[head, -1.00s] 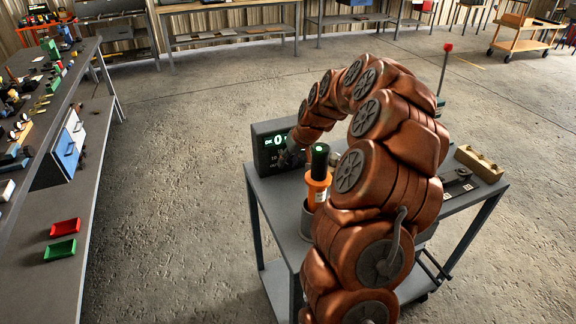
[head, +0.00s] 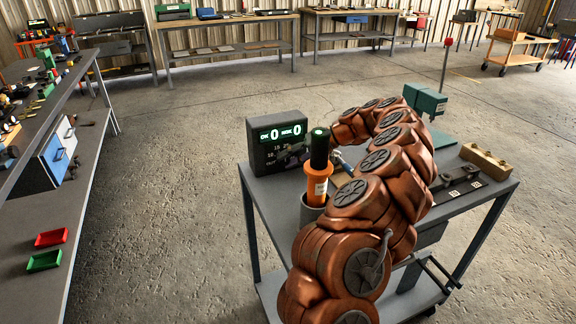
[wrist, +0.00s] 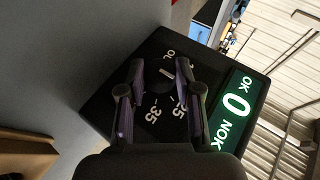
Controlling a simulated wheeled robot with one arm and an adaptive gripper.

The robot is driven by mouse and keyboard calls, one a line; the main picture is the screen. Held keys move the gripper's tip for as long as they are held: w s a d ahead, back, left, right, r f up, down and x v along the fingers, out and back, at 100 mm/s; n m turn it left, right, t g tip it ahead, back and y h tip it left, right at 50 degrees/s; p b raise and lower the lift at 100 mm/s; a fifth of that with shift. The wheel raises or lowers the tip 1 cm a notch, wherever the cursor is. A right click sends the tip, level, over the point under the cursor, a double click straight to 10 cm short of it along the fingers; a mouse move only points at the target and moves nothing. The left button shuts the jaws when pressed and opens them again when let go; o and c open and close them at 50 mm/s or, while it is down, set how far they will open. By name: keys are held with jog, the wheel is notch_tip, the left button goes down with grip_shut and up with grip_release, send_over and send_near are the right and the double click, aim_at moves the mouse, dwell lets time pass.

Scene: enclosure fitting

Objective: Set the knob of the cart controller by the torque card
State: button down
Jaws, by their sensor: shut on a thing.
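The cart controller (head: 262,157) is a dark box standing at the back left of the grey cart. In the wrist view the controller's face (wrist: 200,140) appears rotated, with white numbers around a dark knob (wrist: 160,82). A short white mark shows near the knob's top, between the fingers. My gripper (wrist: 158,72) is shut on the knob, one finger on each side. Some dial numbers are hidden behind the fingers. In the head view my gripper (head: 304,153) is small and dark at the controller's front. I cannot make out a torque card.
An orange screwdriver (head: 317,186) with a black top stands in a grey holder on the cart (head: 460,228), close to my arm. A workbench (head: 60,102) runs along the left.

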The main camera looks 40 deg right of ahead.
jog(key=shift+f+m+t+y+b, duration=0.2)
jog(key=shift+m+t+y+b, duration=0.25)
jog(key=shift+y+b, duration=0.6)
jog(key=c, duration=0.8)
grip_release()
jog(key=shift+d, duration=0.1)
jog(key=shift+y, duration=0.25)
jog(key=shift+v, duration=3.7)
jog(key=shift+s, duration=0.1)
